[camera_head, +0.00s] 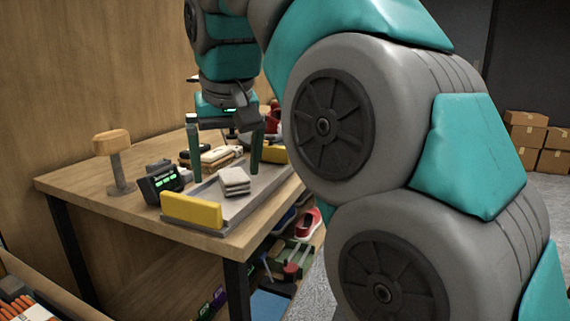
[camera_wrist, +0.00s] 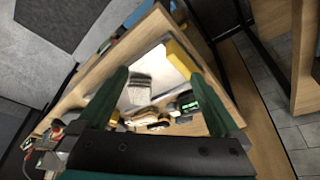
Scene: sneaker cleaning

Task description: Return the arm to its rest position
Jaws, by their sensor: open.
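My gripper (camera_head: 226,174) hangs over the wooden table, pointing down, with its two green fingers wide apart and nothing between them. In the wrist view my gripper (camera_wrist: 160,74) is also open, with the table items beyond its fingers. Below it is a grey tray (camera_head: 225,206) with yellow blocks at its ends. A light grey folded, cloth-like stack (camera_head: 234,182) lies on the tray, apart from the fingers; it also shows in the wrist view (camera_wrist: 139,88). My large arm links cover the right of the head view.
A wooden-topped stand (camera_head: 113,150) and a dark device with green digits (camera_head: 163,183) stand left of the tray. A tan and white item (camera_head: 217,155) lies behind it. A lower shelf holds a red shoe (camera_head: 308,223). Cardboard boxes (camera_head: 526,135) stand far right.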

